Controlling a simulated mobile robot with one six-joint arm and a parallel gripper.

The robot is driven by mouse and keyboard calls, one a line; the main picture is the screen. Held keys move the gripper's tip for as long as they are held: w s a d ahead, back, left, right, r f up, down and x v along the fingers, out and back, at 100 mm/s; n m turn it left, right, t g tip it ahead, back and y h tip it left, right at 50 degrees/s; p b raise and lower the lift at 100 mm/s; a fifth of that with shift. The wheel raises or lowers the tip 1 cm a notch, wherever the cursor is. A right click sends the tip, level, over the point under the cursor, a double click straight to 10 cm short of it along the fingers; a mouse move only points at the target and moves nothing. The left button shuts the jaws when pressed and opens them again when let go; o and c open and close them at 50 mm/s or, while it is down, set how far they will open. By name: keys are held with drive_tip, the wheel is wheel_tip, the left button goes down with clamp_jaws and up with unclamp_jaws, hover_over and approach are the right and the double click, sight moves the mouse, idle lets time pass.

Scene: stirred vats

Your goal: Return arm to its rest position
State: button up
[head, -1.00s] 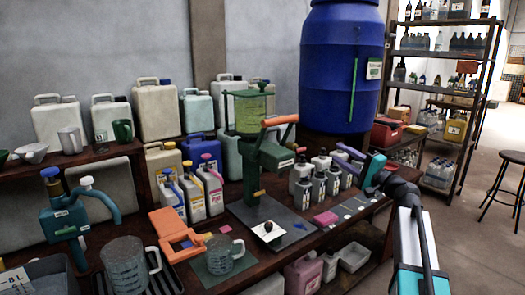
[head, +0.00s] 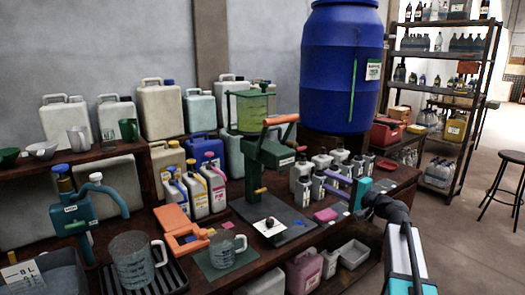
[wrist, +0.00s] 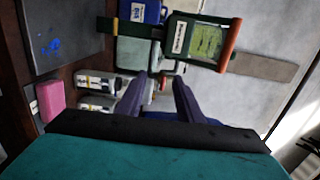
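My gripper (head: 329,182) has a teal body and purple fingers. In the head view it is on the right, in front of the small grey bottles (head: 303,190) at the bench's right part. In the wrist view, my gripper (wrist: 160,80) shows its two fingers apart with nothing held between them. Bottles and containers show in the background beyond the fingers. My arm reaches in from the lower right of the head view, bent at the wrist.
A green press (head: 265,165) with an orange handle stands mid-bench. A blue barrel (head: 335,70) rises behind the bottles. A measuring jug (head: 130,262) is front left. A shelf rack (head: 470,105) and a stool (head: 510,158) stand right, with open floor around the stool.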

drive_tip(key=s+a+f+n+g+h+p, duration=0.1)
drive_tip(key=s+a+f+g, duration=0.25)
drive_tip(key=f, duration=0.75)
drive_tip(key=s+a+f+n+g+h, duration=0.1)
drive_tip(key=s+a+f+g, duration=0.2)
drive_tip(key=f, duration=0.7)
drive_tip(key=s+a+f+n+g+p, duration=0.1)
drive_tip(key=s+a+f, duration=0.35)
drive_tip(key=f, duration=0.65)
drive_tip(key=s+a+f+n+g+h+p, duration=0.1)
drive_tip(key=s+f+g, duration=0.2)
drive_tip(key=s+f, duration=0.5)
drive_tip(key=s+a+f+n+g+h, duration=0.1)
drive_tip(key=s+f+g+h, duration=0.1)
drive_tip(key=s+f, duration=0.6)
drive_tip(key=s+d+f+n+g+h, duration=0.1)
drive_tip(key=s+f, duration=0.3)
drive_tip(key=s, duration=0.6)
drive_tip(key=s+d+f+n+g+h+p, duration=0.1)
drive_tip(key=s+d+f+n+g+h, duration=0.1)
drive_tip(key=s, duration=0.8)
drive_tip(key=s+d+f+n+g+h+p, duration=0.1)
drive_tip(key=s+d+f+n+g+h, duration=0.1)
drive_tip(key=s+f, duration=0.4)
drive_tip(key=s+g+h, duration=0.1)
drive_tip(key=s+g, duration=0.1)
drive_tip(key=s, duration=0.1)
drive_tip(key=shift+s+d+f, duration=0.15)
drive_tip(key=shift+s, duration=0.25)
